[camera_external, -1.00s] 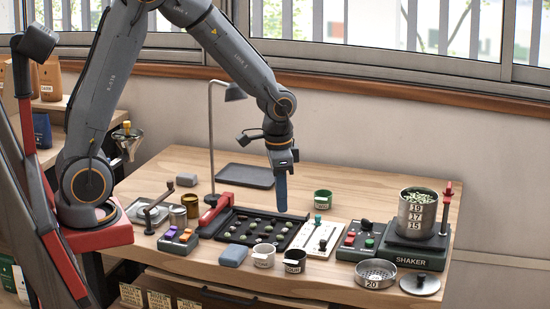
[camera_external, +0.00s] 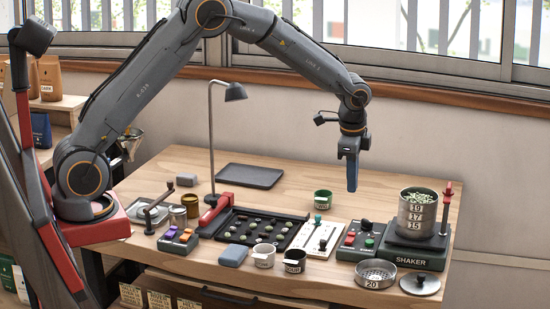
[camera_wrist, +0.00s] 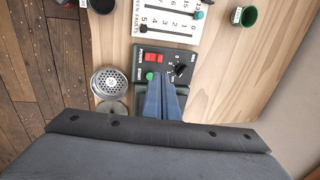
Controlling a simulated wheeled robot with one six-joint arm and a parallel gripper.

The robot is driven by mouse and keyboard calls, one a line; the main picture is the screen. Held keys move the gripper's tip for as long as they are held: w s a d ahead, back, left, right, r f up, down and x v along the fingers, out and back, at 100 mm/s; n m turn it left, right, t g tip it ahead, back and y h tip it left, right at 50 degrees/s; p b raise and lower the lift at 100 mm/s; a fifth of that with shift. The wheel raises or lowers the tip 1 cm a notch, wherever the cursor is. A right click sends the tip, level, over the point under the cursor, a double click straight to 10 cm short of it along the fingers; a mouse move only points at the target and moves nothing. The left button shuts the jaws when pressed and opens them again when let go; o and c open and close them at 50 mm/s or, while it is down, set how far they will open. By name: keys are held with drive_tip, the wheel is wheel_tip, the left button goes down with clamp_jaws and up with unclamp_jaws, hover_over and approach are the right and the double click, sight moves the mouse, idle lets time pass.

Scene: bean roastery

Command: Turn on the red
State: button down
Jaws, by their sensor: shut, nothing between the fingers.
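The dark green control box (camera_external: 347,254) stands at the right of the bench beside the shaker. The red rocker switch (camera_wrist: 153,57), by a POWER label, sits on its top, with a green button (camera_wrist: 149,76) and a black dial (camera_wrist: 180,69) near it. The red switch (camera_external: 350,236) is small in the external view, and its on or off position cannot be told. My gripper (camera_external: 352,189) points down with its blue fingers shut and empty, in the air above the box. In the wrist view the fingers (camera_wrist: 162,79) overlap the box's lower part, beside the green button.
The shaker (camera_external: 410,258) carries a bean-filled canister (camera_external: 416,216) and has a red-topped post (camera_external: 447,208). A sieve (camera_external: 375,273) and lid (camera_external: 420,285) lie in front. A white slider panel (camera_external: 317,237) and green cup (camera_external: 322,200) stand left of the box.

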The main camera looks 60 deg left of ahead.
sight(351, 233)
drive_tip(key=f+p, duration=0.1)
drive_tip(key=f, duration=0.3)
drive_tip(key=w+a+f+p, duration=0.1)
drive_tip(key=f+p, duration=0.1)
drive_tip(key=f, duration=0.3)
drive_tip(key=f+p, duration=0.1)
drive_tip(key=f, duration=0.3)
drive_tip(key=shift+w+a+f, duration=0.2)
drive_tip(key=shift+w+a, duration=0.1)
drive_tip(key=shift+a, duration=0.05)
drive_tip(key=shift+f, duration=0.2)
drive_tip(key=shift+w+f, duration=0.1)
drive_tip(key=shift+f, duration=0.05)
drive_tip(key=shift+w+a+f+b, duration=0.1)
drive_tip(key=shift+f+b, duration=0.1)
drive_tip(key=shift+b, duration=0.1)
drive_tip(key=shift+r, duration=0.1)
